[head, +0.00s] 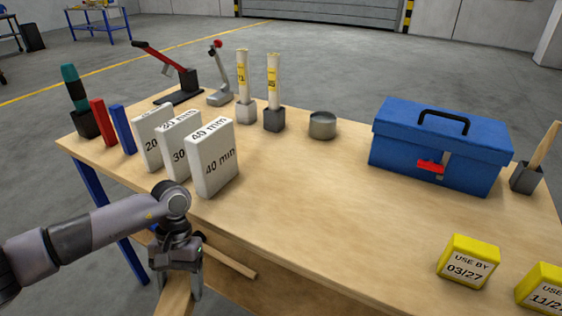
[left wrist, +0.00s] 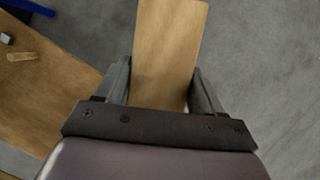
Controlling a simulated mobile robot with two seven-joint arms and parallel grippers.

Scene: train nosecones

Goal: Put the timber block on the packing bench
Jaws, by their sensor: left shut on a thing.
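My left gripper (head: 180,284) is shut on the timber block (head: 174,301), a plain light-brown wooden piece. In the head view the block hangs below the gripper, at the near left side of the wooden-topped bench (head: 300,215), and its lower end is cut off by the frame. In the left wrist view the timber block (left wrist: 168,50) sits between the two fingers and extends beyond them, with grey floor behind it. I cannot tell from the frames whether this bench is the packing bench. My right gripper is not in view.
On the bench stand white numbered blocks (head: 212,160), a blue toolbox (head: 440,150), a grey round tin (head: 322,126) and yellow date blocks (head: 468,262). A wooden stick (head: 231,263) shows by the near edge. The bench's middle is clear. A blue-legged table (head: 97,24) stands far back.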

